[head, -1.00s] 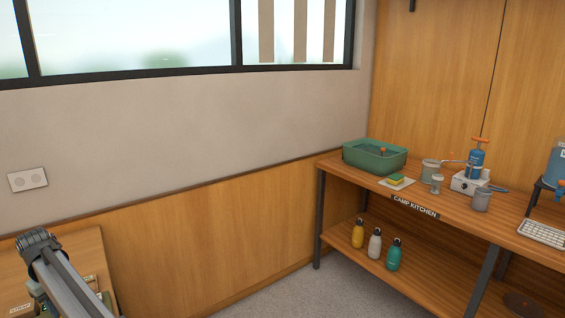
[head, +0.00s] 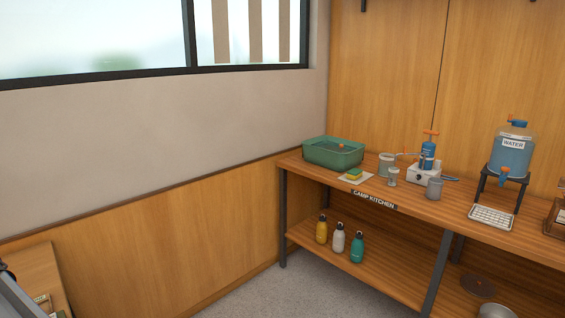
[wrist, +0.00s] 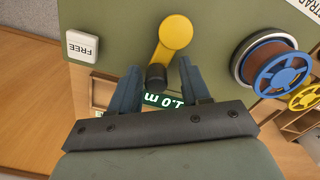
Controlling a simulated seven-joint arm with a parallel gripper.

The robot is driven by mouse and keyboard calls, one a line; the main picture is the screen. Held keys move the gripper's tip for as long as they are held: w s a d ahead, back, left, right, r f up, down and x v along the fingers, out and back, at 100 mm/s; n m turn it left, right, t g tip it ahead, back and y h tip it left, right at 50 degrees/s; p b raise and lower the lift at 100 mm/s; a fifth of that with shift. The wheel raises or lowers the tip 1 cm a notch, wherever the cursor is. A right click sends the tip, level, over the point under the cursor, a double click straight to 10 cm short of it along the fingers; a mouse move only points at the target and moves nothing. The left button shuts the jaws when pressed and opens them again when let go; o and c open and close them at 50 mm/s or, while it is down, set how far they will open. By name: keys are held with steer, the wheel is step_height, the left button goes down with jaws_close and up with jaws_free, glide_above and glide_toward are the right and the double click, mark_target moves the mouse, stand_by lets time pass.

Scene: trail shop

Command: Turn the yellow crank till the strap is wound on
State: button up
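In the wrist view the yellow crank (wrist: 170,38) is mounted on a green panel (wrist: 220,25), its arm slanting down to a dark knob (wrist: 156,75). My gripper (wrist: 159,72) is open, with one finger on each side of the knob and gaps showing on both sides. The brown strap (wrist: 272,58) shows on a spool at the right, behind a blue spoked wheel (wrist: 283,74). A lit display (wrist: 165,101) reading about "1.0 m" is partly hidden by my gripper. The head view does not show the crank.
A white FREE button (wrist: 83,46) sits on the panel's left. A yellow wheel (wrist: 305,97) is below the blue one. In the head view, a camp kitchen bench (head: 405,210) holds a green basin (head: 333,153), stove and water jug (head: 511,150). A wooden surface (head: 35,270) is at lower left.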

steer(key=shift+a+r, duration=0.1)
steer(key=shift+r, duration=0.05)
steer(key=shift+r, duration=3.35)
